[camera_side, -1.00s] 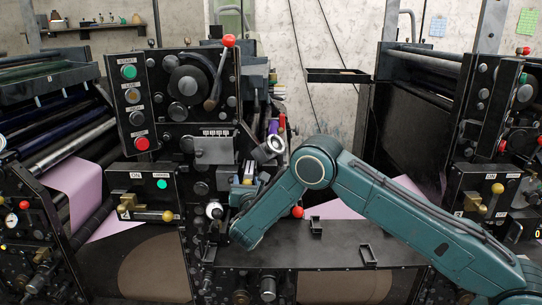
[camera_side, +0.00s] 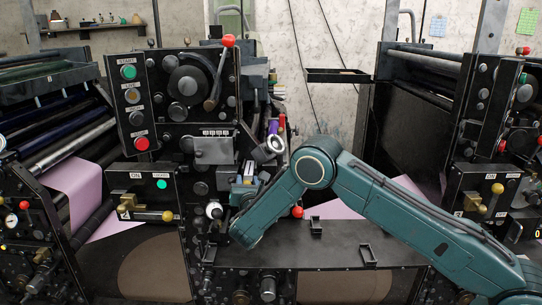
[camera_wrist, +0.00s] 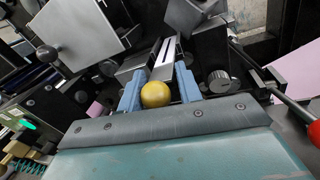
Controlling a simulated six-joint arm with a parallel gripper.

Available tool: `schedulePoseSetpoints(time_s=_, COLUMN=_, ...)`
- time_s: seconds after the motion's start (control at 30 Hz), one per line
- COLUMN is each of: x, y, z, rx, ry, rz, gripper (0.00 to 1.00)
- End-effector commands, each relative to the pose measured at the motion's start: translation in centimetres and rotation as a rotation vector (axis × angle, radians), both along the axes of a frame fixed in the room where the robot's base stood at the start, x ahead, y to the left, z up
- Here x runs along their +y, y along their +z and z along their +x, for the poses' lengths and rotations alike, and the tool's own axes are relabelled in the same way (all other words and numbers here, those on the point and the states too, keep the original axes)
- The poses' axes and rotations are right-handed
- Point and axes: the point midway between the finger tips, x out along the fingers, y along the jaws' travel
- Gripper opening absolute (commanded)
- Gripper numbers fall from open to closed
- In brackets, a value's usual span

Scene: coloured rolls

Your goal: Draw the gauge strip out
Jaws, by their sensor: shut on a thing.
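The gauge strip (camera_wrist: 160,73) is a narrow pale metal strip with a long dark slot, ending at a yellow ball knob (camera_wrist: 155,94) in the wrist view. The two blue jaws of my gripper (camera_wrist: 158,80) stand either side of the knob and strip and are shut on the strip's near end. The strip's far end runs up into the dark machine. In the side view my gripper (camera_side: 243,188) is at the middle press, below a purple roll; the strip is mostly hidden there by the jaws and arm.
A red ball knob (camera_side: 297,211) is close to the right of my wrist. A purple roll (camera_side: 273,127) and a metal ring (camera_side: 276,143) are above. A flat dark ledge (camera_side: 340,240) lies below right. Black knurled knobs (camera_wrist: 219,80) flank the jaws.

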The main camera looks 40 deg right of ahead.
Motion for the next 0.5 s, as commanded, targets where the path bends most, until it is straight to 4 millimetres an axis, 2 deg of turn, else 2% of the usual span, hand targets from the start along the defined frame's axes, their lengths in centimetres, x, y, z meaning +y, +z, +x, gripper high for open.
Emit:
schedulePoseSetpoints(time_s=0.03, x=1.6, y=0.2, z=-0.2, rx=-0.008, ry=0.027, rz=0.006, gripper=0.00)
schedulePoseSetpoints(time_s=0.2, x=3.8, y=0.1, z=-2.3, rx=-0.006, ry=0.030, rz=0.008, gripper=0.00)
schedulePoseSetpoints(time_s=0.37, x=5.5, y=0.1, z=-4.1, rx=-0.008, ry=0.028, rz=0.010, gripper=0.00)
schedulePoseSetpoints(time_s=0.5, x=6.0, y=0.2, z=-4.7, rx=-0.011, ry=0.026, rz=0.011, gripper=0.00)
